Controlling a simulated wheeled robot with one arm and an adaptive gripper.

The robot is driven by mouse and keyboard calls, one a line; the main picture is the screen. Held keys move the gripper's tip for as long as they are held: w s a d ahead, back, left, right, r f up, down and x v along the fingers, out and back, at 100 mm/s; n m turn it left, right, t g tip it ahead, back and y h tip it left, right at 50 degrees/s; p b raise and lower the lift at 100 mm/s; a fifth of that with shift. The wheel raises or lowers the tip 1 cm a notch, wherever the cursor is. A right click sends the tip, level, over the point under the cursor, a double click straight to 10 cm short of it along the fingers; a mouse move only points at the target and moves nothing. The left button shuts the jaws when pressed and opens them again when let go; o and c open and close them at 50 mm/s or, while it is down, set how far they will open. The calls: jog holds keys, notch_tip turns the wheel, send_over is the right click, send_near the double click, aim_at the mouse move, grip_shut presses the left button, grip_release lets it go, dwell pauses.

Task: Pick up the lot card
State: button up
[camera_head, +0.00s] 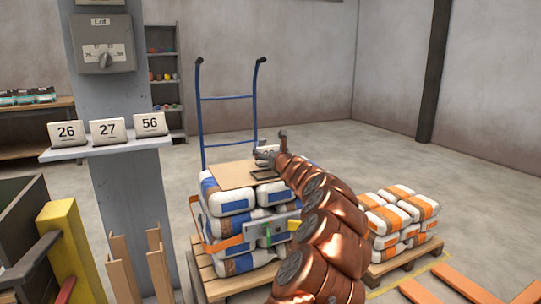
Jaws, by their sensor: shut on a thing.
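Three white lot cards stand on a pale shelf (104,148) on the grey column: 26 (67,133), 27 (107,130) and 56 (150,124). My copper arm reaches up from the bottom right. My gripper (264,156) is well to the right of the shelf, in front of the stacked bags. It is shut on a small pale thing (268,149) that looks like a card. The gripper partly hides it, and I cannot read any number on it.
A Lot dial box (103,57) hangs above the shelf. Blue-and-white bags (233,201) with a cardboard sheet (231,175) on top stand by a blue hand truck (228,98). Orange-and-white bags (392,218) sit on a pallet at right. Open floor lies behind.

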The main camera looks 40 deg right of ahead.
jog(key=w+a+r+p, duration=0.1)
jog(key=w+a+p, duration=0.2)
jog(key=w+a, duration=0.6)
jog(key=shift+w, duration=1.55)
